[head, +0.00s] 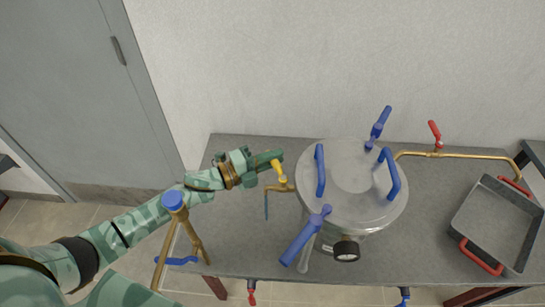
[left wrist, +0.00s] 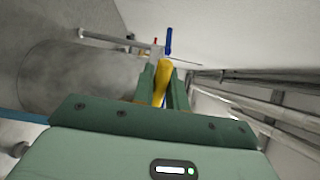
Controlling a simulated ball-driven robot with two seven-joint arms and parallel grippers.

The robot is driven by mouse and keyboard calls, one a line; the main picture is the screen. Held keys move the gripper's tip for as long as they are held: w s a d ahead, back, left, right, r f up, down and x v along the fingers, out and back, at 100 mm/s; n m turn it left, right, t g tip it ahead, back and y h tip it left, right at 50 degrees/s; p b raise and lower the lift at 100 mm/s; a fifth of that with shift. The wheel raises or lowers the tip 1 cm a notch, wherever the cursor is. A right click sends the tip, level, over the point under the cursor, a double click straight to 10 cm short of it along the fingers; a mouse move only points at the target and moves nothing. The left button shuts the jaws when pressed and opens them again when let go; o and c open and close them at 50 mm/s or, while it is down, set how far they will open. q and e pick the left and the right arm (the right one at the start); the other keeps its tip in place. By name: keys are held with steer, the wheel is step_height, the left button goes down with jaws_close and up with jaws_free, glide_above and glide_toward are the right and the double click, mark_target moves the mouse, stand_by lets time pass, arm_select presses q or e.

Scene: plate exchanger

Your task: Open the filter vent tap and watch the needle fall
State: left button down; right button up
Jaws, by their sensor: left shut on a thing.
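A yellow-handled tap (head: 279,173) sits on a short brass pipe at the left side of a round metal filter vessel (head: 358,205). My left gripper (head: 272,162) reaches in from the left and is shut on its yellow lever. The lever (left wrist: 161,84) also shows between the green jaws (left wrist: 163,92) in the left wrist view. A round gauge (head: 346,250) with a dark rim and pale face is at the vessel's front; its needle is too small to read. My right gripper is not in view.
The lid carries blue handles (head: 390,175) and blue clamps (head: 305,238). A brass pipe with a red-handled valve (head: 435,134) runs right. A grey tray with red handles (head: 462,218) lies at the right.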

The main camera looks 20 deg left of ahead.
arm_select(q)
steer(key=c, duration=1.4)
jaws_free()
steer(key=v, duration=1.6)
steer(key=shift+s, duration=0.2)
steer(key=shift+a, duration=0.1)
